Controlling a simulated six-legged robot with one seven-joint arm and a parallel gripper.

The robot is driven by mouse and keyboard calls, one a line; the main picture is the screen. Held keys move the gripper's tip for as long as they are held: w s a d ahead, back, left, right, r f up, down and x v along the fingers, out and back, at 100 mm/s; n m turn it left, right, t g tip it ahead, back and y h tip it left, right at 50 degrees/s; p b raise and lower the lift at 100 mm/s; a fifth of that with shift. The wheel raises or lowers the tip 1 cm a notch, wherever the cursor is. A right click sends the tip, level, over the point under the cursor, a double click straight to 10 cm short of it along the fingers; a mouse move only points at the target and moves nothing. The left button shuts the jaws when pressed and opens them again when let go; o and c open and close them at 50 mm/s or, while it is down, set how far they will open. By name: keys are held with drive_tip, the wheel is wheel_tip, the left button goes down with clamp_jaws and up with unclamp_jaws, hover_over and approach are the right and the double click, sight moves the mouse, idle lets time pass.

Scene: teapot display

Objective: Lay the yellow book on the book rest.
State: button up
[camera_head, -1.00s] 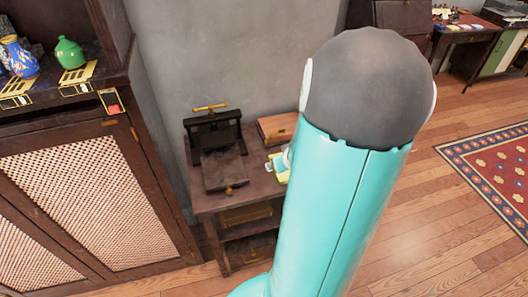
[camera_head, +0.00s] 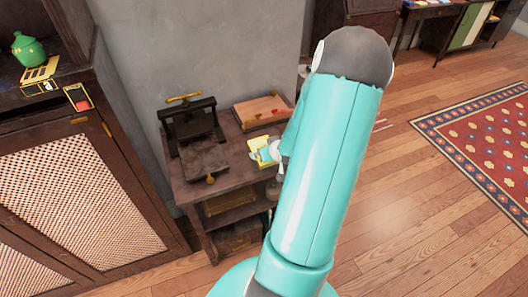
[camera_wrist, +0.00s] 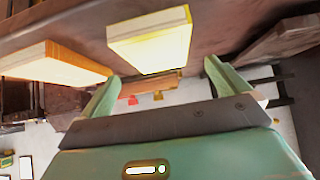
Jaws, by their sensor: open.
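The yellow book (camera_head: 261,148) lies on the small dark side table, near its right edge. In the wrist view the yellow book (camera_wrist: 150,40) is just ahead of my fingertips, roughly centred between them. My gripper (camera_wrist: 161,73) is open and empty, with a green finger on each side. In the head view my arm hides part of the gripper, which is at the book's right side; I cannot tell if it touches. A low orange-brown wooden piece (camera_head: 258,111), possibly the book rest, lies behind the book.
A black press (camera_head: 193,122) with a brass handle stands on the left of the side table (camera_head: 222,182). A mesh-door cabinet (camera_head: 75,200) is at left, bearing a green pot (camera_head: 28,50). A wall is behind; open wooden floor and a patterned rug (camera_head: 490,140) are right.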

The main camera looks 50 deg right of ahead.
drive_tip(key=shift+x, duration=2.7)
drive_tip(key=shift+s, duration=0.15)
drive_tip(key=c, duration=1.1)
